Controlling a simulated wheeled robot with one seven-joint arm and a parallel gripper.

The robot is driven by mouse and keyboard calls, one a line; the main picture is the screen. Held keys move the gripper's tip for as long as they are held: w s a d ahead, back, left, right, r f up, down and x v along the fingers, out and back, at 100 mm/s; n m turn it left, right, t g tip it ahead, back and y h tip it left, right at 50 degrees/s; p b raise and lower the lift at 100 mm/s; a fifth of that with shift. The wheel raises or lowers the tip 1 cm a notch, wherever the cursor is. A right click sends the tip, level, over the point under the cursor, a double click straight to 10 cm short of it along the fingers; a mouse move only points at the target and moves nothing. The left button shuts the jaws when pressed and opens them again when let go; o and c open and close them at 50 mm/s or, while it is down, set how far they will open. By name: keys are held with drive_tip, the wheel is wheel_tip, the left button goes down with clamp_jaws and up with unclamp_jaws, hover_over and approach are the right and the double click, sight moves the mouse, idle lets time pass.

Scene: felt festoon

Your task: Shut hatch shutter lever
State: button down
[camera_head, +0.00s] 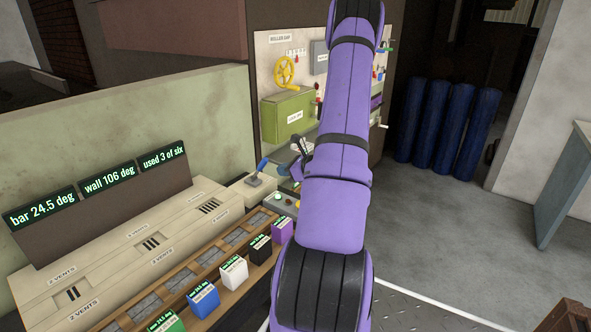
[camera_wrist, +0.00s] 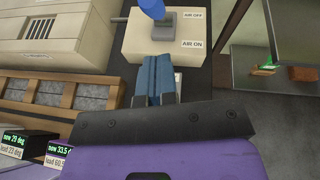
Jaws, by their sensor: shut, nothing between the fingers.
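A lever with a blue knob (camera_head: 262,164) stands up from a cream box (camera_head: 246,190) at the right end of the cream vent cabinet. In the wrist view the knob (camera_wrist: 152,8) is at the top edge, over a grey slotted base (camera_wrist: 165,26). The box there (camera_wrist: 135,42) carries the labels AIR OFF and AIR ON. My gripper (camera_wrist: 157,62) is shut and empty, its blue fingertips over the box's near edge, apart from the lever. In the head view my gripper (camera_head: 284,170) is small and partly hidden by my purple arm. No label naming a hatch shutter is readable.
A cream vent cabinet (camera_head: 150,245) and a wooden rack (camera_head: 222,262) run to the left. Several coloured blocks with displays, including a white one (camera_head: 234,270), line the rack's front. The floor at right is open.

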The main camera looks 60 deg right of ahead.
sight(259, 169)
drive_tip(key=shift+w+a+r, duration=0.1)
drive_tip(key=shift+w+r, duration=0.35)
drive_tip(key=shift+w, duration=0.4)
drive_tip(key=shift+w+a+r, duration=0.1)
drive_tip(key=shift+w+r, duration=0.3)
drive_tip(key=shift+w, duration=0.4)
drive_tip(key=shift+w, duration=0.1)
